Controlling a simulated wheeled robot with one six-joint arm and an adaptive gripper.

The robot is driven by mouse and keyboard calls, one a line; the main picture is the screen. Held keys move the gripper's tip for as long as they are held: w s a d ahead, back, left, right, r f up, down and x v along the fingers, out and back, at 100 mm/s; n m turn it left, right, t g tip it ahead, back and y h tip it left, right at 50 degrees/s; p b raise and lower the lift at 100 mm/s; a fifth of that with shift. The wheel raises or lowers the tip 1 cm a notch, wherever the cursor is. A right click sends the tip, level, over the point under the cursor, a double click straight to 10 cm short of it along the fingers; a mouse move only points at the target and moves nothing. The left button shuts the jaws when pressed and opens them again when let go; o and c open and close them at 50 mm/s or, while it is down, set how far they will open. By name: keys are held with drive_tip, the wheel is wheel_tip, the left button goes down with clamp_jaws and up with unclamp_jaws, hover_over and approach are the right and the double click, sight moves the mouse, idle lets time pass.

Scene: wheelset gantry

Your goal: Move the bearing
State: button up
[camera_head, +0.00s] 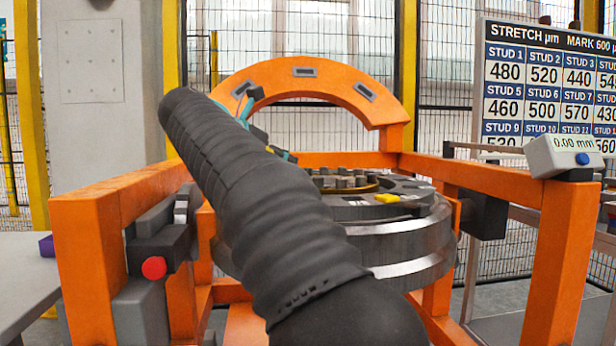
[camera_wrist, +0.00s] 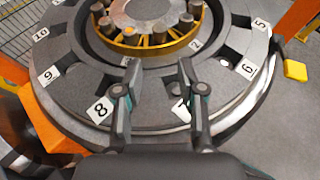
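The bearing (camera_wrist: 150,40), a ring of steel rollers in a brass-coloured cage, sits at the middle of a large grey metal wheel (camera_wrist: 75,88) with numbered tags around its face. The bearing's rollers (camera_head: 345,182) also show in the head view, partly hidden by my arm. My gripper (camera_wrist: 158,72) is open and empty in the wrist view. Its two fingers are spread over the wheel's face between tags 8 and 7, on the near side of the bearing. I cannot tell whether the fingertips touch the wheel. In the head view my arm hides most of the gripper.
An orange gantry frame (camera_head: 90,260) surrounds the wheel, with an orange arch (camera_head: 310,75) behind it. A yellow block (camera_head: 388,198) sits at the wheel's rim. A gauge box (camera_head: 565,155) reading 0.00 mm stands at right, before a stud chart (camera_head: 545,80). A grey table (camera_head: 25,285) is at left.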

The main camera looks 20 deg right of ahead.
sight(316, 178)
drive_tip(key=b+x, duration=0.1)
drive_tip(key=x, duration=1.2)
drive_tip(key=shift+w+d+f+b, duration=0.1)
drive_tip(key=shift+w+d+b, duration=0.05)
drive_tip(key=shift+d+b, duration=0.15)
clamp_jaws()
